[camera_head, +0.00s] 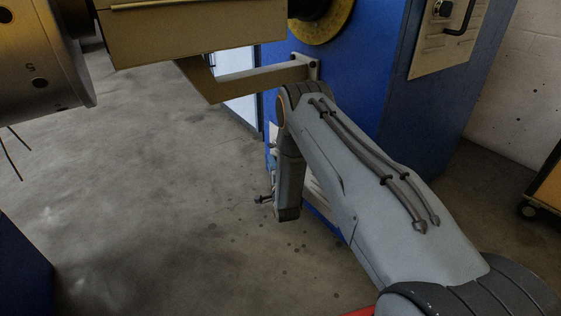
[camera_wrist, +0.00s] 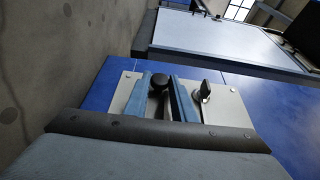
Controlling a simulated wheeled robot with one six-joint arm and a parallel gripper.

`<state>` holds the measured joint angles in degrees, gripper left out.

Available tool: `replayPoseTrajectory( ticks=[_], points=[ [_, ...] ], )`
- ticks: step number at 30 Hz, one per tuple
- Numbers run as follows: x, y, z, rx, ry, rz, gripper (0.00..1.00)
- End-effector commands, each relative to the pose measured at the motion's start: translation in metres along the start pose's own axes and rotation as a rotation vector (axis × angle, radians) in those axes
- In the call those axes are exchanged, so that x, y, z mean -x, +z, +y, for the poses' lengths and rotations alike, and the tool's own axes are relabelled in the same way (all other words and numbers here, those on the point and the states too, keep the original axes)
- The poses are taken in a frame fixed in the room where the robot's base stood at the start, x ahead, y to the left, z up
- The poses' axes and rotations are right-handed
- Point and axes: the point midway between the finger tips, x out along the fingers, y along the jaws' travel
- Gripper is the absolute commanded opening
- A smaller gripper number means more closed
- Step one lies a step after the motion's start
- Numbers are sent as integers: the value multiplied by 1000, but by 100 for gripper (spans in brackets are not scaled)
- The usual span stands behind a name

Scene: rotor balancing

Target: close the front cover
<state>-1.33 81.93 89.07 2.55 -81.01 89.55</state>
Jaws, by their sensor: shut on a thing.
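My gripper (camera_wrist: 160,84) has its two blue-grey fingers on either side of a black handle (camera_wrist: 159,82) with a round knob, and is shut on it. The handle sits on a light metal plate (camera_wrist: 236,112) fixed to a blue panel (camera_wrist: 96,92), which appears to be the front cover. A second black lever (camera_wrist: 205,92) stands on the same plate, right of the fingers.
A yellow ring (camera_head: 327,22) shows on the machine at the top. A beige beam (camera_head: 262,80) and a metal cylinder (camera_head: 38,58) overhang at the upper left. A blue object (camera_head: 22,270) stands at the lower left. The concrete floor (camera_head: 150,200) between is open.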

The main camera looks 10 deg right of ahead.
Motion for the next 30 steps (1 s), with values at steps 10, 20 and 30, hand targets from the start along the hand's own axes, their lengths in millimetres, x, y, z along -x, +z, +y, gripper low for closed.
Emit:
replayPoseTrajectory(
  ticks=[10,20,30],
  points=[
    [0,5,0,-2,-1,12,0],
    [0,8,0,-2,-1,8,41],
    [4,12,-1,-2,-1,4,41]
  ],
)
